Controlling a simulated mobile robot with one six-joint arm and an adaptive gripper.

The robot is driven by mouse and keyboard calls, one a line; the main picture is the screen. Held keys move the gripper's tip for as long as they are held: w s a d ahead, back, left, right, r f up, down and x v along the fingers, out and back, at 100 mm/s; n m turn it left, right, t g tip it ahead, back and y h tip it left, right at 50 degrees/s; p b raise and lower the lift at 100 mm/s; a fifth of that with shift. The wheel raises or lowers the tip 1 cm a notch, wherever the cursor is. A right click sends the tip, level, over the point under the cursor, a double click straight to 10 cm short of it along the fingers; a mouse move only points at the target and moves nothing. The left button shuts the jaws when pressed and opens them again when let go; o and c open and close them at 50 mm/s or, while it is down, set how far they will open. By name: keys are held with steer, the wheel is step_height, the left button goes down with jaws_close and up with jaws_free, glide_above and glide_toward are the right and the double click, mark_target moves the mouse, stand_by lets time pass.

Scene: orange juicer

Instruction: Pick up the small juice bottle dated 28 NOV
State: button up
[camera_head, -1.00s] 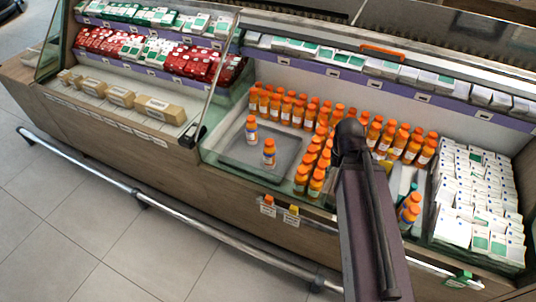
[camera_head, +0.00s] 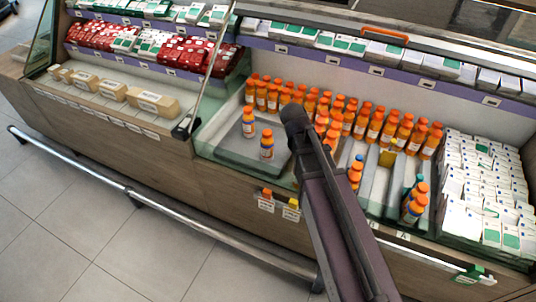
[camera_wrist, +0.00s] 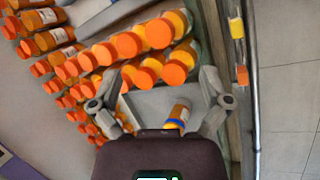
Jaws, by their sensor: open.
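Many orange juice bottles with orange caps stand in rows in the chilled case (camera_head: 345,115). Two small bottles with white and blue labels, one farther back (camera_head: 249,122) and one nearer (camera_head: 267,146), stand apart on a grey tray (camera_head: 232,146). The dates are too small to read. My gripper (camera_wrist: 160,100) is open and empty in the wrist view, with its fingers spread above the bottles. A small bottle (camera_wrist: 180,113) shows between the fingers, partly hidden by my wrist. In the head view my arm hides the fingers and some bottles.
Rows of bottles (camera_wrist: 145,42) crowd close ahead of the fingers. More small bottles (camera_head: 414,205) stand at the right, beside white cartons (camera_head: 485,190). The front glass edge and a floor rail (camera_head: 180,218) bound the case. The tray has bare room.

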steer(key=w+a+f+n+t+h+b, duration=0.35)
steer(key=w+a+n+b, duration=0.45)
steer(key=a, duration=0.4)
steer(key=n+t+h+b, duration=0.2)
steer(key=n+t+b, duration=0.2)
steer(key=n, duration=0.4)
glide_toward(267, 146)
step_height(267, 146, up, 6)
steer(key=a, duration=0.2)
steer(key=shift+w+a+r+n, duration=0.3)
steer(key=shift+a+n, duration=0.2)
steer(key=shift+a, duration=0.05)
steer(key=shift+y, duration=0.25)
steer(key=b+x, duration=0.3)
steer(key=x, duration=0.4)
steer(key=shift+w+d+f, duration=0.15)
steer(key=shift+w+d, duration=0.05)
steer(key=shift+d, duration=0.1)
steer(key=shift+w+d+f, duration=0.1)
steer(key=shift+w+d, duration=0.25)
steer(key=shift+b, duration=0.3)
